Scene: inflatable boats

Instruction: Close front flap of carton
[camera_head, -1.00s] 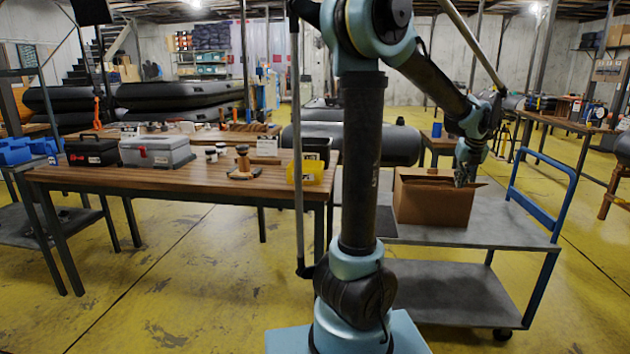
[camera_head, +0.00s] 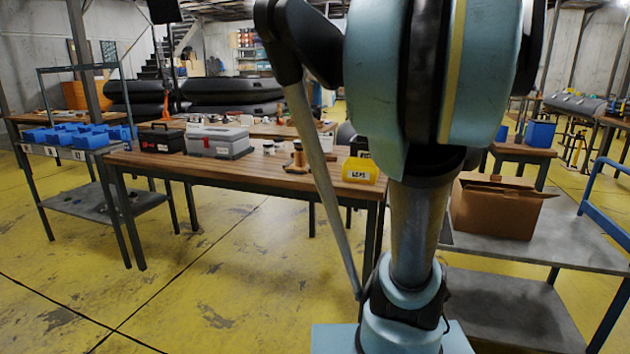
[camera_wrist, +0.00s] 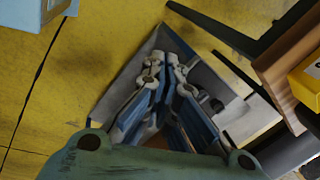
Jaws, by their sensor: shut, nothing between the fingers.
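The carton (camera_head: 492,212) is a brown cardboard box on the grey cart at the right of the head view. A flap (camera_head: 513,189) at its top slopes outward past the right side. Another flap edge shows along the back, and a dark gap shows between them. I cannot tell clearly how the front flap lies. My gripper (camera_wrist: 168,62) shows in the wrist view, its fingers together and empty, above the floor and a grey surface. The carton is not recognisable in that view. In the head view my arm fills the middle and my gripper is hidden or outside the picture.
The cart (camera_head: 470,255) has a blue handle (camera_head: 607,210) at the right. A wooden table (camera_head: 240,172) stands left, holding a yellow bin (camera_head: 361,171) and a grey toolbox (camera_head: 217,141). The yellow bin (camera_wrist: 306,80) also shows in the wrist view. Yellow floor lies open in front.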

